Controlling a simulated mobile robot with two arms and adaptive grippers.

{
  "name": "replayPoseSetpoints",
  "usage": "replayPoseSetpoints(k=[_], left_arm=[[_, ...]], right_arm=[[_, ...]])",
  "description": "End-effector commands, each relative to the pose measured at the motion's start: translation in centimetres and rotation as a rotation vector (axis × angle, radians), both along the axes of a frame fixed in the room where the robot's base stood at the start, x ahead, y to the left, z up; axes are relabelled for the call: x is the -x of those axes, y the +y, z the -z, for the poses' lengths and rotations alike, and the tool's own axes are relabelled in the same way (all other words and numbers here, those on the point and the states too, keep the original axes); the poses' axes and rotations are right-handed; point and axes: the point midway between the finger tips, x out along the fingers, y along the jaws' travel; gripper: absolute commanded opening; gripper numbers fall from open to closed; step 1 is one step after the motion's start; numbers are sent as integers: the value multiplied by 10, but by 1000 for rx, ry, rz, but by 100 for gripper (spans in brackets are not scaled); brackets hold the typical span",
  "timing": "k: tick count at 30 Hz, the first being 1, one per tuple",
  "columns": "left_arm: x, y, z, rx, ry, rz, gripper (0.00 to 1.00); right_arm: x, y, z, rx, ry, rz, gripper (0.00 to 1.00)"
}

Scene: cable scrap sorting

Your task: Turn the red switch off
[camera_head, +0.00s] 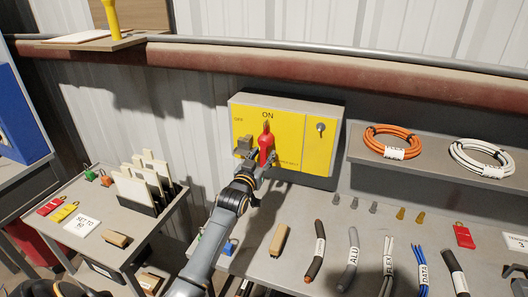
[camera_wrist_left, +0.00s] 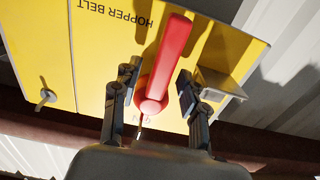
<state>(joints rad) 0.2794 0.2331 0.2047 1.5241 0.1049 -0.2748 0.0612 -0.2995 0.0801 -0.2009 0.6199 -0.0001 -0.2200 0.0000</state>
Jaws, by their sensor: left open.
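The red switch (camera_head: 266,144) is a lever on the yellow face of a switch box (camera_head: 318,150) on the back wall. In the head view the lever stands roughly upright below the word ON, with OFF to its left. My left gripper (camera_head: 258,165) is in front of the box at the lever. In the left wrist view the red switch (camera_wrist_left: 164,68) lies between the two spread fingers of my left gripper (camera_wrist_left: 152,88), with gaps showing on both sides. The view is upside down, with HOPPER BELT lettering at the top. My right gripper is not seen.
A small grey block-like part (camera_head: 244,146) sticks out from the box left of the lever. A key switch (camera_head: 320,128) is on its right. A shelf with an orange cable coil (camera_head: 384,143) and a white coil (camera_head: 482,155) is at right. Cable pieces lie on the bench (camera_head: 300,266) below.

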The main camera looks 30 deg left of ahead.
Motion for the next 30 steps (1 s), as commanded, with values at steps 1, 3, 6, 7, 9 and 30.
replayPoseSetpoints(k=[1,3,6,7,9,30], left_arm=[[-5,1,-1,0,0,0,43],[-10,2,0,0,1,0,43],[-14,4,0,0,0,0,43],[-15,4,0,0,0,0,43],[-15,4,0,0,0,0,43],[-15,4,0,2,1,0,0]], right_arm=[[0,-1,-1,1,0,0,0],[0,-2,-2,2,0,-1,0],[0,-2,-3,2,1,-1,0],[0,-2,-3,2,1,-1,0],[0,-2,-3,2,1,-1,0],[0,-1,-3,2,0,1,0]])
